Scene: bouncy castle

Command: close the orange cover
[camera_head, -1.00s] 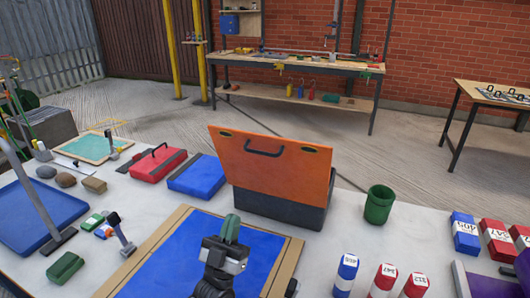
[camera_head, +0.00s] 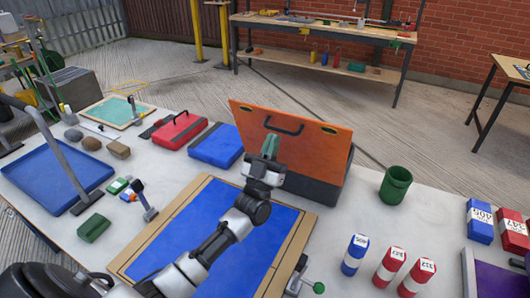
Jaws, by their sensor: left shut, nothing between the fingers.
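The orange cover (camera_head: 310,148) stands raised and tilted on a dark grey box (camera_head: 314,188) at the back of the table. It has a black handle near its top edge. My left gripper (camera_head: 270,148) is shut and empty. Its green fingertips are in front of the cover's left part, just below the handle; I cannot tell whether they touch it. My left arm reaches up across the blue mat. My right gripper is not in view.
A blue case (camera_head: 216,146) and a red case (camera_head: 180,131) lie left of the box. A green cup (camera_head: 396,185) stands to its right. Red and blue numbered blocks stand at front right. A blue mat with a tan frame (camera_head: 262,281) lies in front.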

